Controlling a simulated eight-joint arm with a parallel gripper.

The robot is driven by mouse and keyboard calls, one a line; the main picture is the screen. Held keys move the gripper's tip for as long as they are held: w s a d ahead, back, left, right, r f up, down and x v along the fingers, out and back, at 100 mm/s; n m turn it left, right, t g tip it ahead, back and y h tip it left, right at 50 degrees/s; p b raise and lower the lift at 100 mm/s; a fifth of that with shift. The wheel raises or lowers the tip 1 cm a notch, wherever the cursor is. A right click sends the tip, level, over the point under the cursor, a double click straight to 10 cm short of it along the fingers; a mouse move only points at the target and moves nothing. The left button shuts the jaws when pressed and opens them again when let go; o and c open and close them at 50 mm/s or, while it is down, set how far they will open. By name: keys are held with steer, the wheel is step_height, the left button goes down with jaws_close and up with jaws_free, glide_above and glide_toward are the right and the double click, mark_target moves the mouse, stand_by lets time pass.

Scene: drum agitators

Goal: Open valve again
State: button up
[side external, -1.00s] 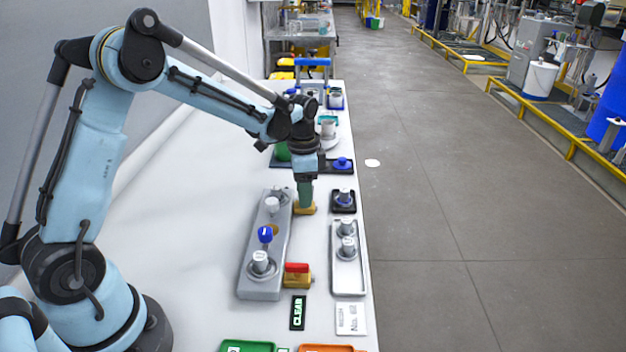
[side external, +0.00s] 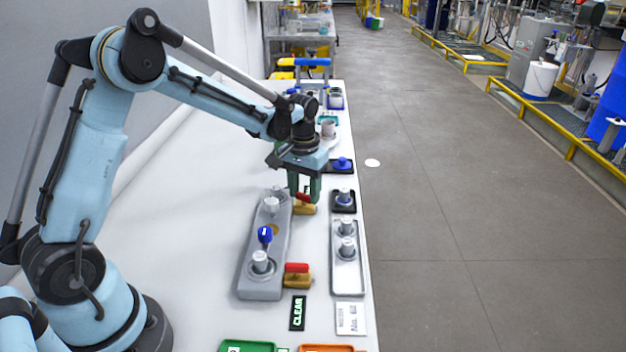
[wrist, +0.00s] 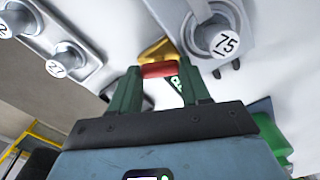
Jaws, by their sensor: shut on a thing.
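The far valve has a brass body (side external: 304,209) and a red handle (side external: 303,198), beside the right side of a long grey block (side external: 245,270). My gripper (side external: 306,192) is down at this valve, its green fingers either side of the red handle. In the wrist view the red handle (wrist: 160,69) lies between the fingertips, with the brass body (wrist: 157,48) beyond it. The fingers partly hide the handle in the side view, and it looks turned at an angle. A second valve with a red handle (side external: 297,267) and brass body (side external: 298,280) sits nearer the camera, untouched.
The grey block carries white cylinders and a blue knob (side external: 265,234). A white tray (side external: 349,288) with cylinders stands right. A "CLEAR" label (side external: 298,313) lies in front. The table's left is clear.

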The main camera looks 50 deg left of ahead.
mark_target(305, 195)
steer(key=n, duration=0.5)
steer(key=shift+s+d, duration=0.15)
steer(key=shift+n, duration=0.3)
stand_by(0.3)
steer(key=o, duration=1)
steer(key=shift+c, duration=0.2)
steer(key=shift+o, duration=0.5)
steer(key=shift+a, duration=0.2)
steer(key=shift+a+r, duration=0.1)
steer(key=shift+d+r, duration=0.2)
steer(key=shift+r, duration=1.75)
steer(key=shift+d+r, duration=0.2)
steer(key=shift+r, duration=1.75)
